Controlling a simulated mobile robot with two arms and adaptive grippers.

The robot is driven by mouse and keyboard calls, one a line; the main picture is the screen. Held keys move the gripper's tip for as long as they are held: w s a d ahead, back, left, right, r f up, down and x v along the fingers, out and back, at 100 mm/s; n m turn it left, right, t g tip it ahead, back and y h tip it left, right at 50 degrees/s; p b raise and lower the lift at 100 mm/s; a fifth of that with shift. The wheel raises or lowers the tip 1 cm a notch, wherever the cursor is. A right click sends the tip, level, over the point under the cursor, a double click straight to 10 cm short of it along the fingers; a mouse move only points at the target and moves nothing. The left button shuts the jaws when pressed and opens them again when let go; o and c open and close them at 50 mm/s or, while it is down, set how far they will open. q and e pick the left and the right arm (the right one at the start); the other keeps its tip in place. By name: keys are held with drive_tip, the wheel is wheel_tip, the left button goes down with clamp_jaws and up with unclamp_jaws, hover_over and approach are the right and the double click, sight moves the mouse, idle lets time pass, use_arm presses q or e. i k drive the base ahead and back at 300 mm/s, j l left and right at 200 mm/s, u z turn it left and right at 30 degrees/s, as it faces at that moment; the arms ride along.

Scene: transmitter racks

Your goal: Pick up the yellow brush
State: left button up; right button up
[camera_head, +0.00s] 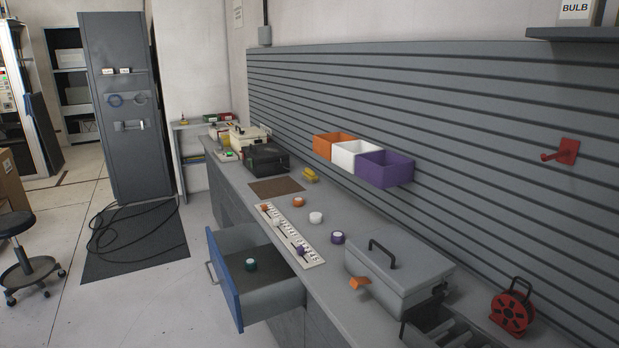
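A small yellow object (310,175), which looks like the yellow brush, lies on the grey workbench (222,168) near the wall. It is just right of a brown mat (276,188) and below the orange bin (333,145). It is too small to make out its bristles. Neither of my grippers shows in the head view.
An open drawer (226,280) with a blue front sticks out from the bench. A labelled strip (290,234), several coloured rolls and a grey lidded box (400,272) occupy the bench. A stool (17,226) and a cable on a dark mat (135,262) are at left.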

sight(308, 175)
drive_tip(key=i+j+u, duration=0.5)
drive_tip(key=j, duration=0.25)
drive_tip(key=i+j+u, duration=0.2)
drive_tip(key=i, duration=0.35)
drive_tip(key=i+j+u, duration=0.2)
drive_tip(key=i, duration=0.35)
drive_tip(key=i+j+u, duration=0.2)
drive_tip(key=i, duration=0.35)
drive_tip(key=i+z, duration=0.15)
drive_tip(key=i, duration=0.85)
drive_tip(key=i+j+z, duration=0.15)
drive_tip(key=i, duration=0.85)
